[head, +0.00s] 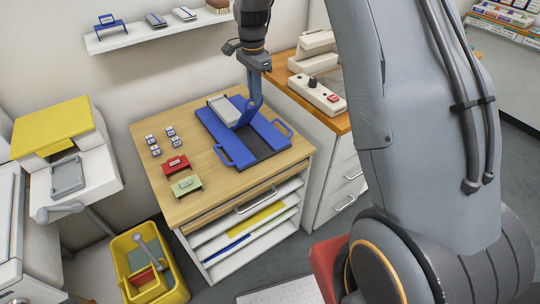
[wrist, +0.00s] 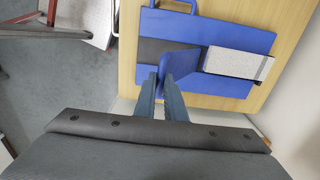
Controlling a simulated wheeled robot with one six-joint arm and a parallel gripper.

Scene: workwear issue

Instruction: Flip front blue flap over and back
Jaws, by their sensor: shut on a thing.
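A blue folding board (head: 212,122) lies on the wooden table top. Its blue flap (head: 246,117) stands tilted up off the board, and a dark strip (head: 262,151) of the base shows bare between the two handled side panels. The raised flap also shows in the wrist view (wrist: 181,58). My gripper (head: 256,95) is above the board, its fingers shut on this flap's edge. A folded light grey cloth (head: 219,107) lies on the board behind the flap; the wrist view shows it on the right (wrist: 238,63).
Small white-and-blue blocks (head: 155,150), a red stand (head: 175,165) and a green stand (head: 186,186) sit left of the board. A cabinet with a control box (head: 317,95) adjoins at right. A yellow bin (head: 123,246) stands on the floor at left.

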